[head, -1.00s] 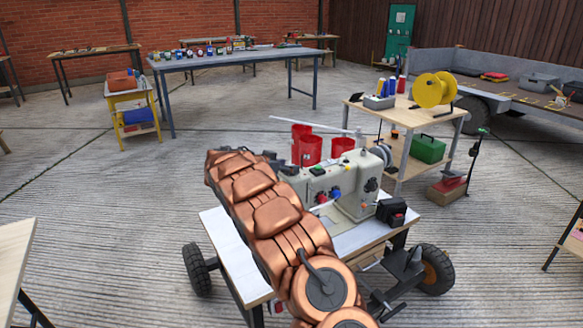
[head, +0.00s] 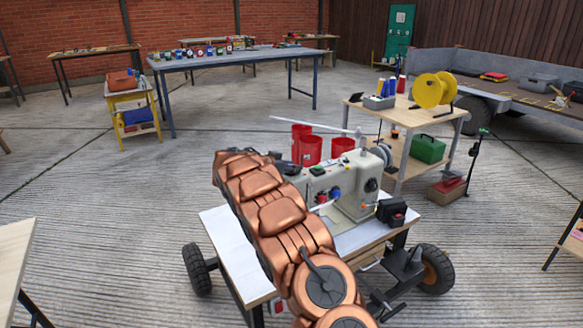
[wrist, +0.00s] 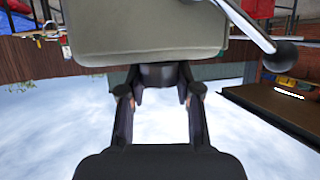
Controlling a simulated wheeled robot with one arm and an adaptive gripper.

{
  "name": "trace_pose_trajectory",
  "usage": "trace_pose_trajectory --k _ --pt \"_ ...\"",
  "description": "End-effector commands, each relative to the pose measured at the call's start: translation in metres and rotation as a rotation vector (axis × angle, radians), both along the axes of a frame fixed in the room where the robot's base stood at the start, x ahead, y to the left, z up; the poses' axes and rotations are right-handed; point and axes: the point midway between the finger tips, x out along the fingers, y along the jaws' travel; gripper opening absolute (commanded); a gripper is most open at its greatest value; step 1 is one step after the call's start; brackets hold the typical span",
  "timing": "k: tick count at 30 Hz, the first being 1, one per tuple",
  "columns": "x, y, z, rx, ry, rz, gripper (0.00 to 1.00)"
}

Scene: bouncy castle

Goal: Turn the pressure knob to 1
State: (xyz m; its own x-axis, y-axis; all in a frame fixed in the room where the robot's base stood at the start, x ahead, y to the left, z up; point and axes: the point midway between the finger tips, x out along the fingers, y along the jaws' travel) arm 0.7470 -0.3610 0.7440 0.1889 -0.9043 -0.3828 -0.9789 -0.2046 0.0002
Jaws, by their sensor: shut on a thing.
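A grey sewing machine (head: 352,190) stands on a white-topped table on wheels (head: 232,245). In the wrist view, the underside or end of its pale grey body (wrist: 145,30) fills the top. A dark round knob (wrist: 158,76) sticks out from that body. My gripper (wrist: 160,92) has one finger on each side of the knob and is shut on it. Any scale or number on the knob is not readable. In the head view, my copper-coloured arm covers the left part of the machine and hides my gripper and this knob.
Red containers (head: 311,150) stand behind the machine. A thin metal lever (wrist: 245,25) with a dark ball end lies right of the knob. A black box (head: 390,211) is at the machine's right. A wooden shelf table (head: 420,112) with a yellow reel stands behind right.

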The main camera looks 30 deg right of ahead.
Motion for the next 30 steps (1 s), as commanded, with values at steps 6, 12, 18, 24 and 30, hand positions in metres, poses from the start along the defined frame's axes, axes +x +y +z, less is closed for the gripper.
trace_pose_trajectory --k 6,12,18,24,30 --pt "-0.0001 0.0 0.0 0.0 0.0 0.0 0.0" --pt "0.0 0.0 -0.0007 -0.001 -0.002 0.014 0.0" --pt "-0.0012 -0.0009 -0.003 -0.003 -0.002 0.058 0.0" --pt "-0.0017 -0.0007 -0.0045 -0.004 -0.003 0.14 0.0" --pt "-0.0019 -0.0011 -0.0047 -0.002 -0.003 0.239 0.0"
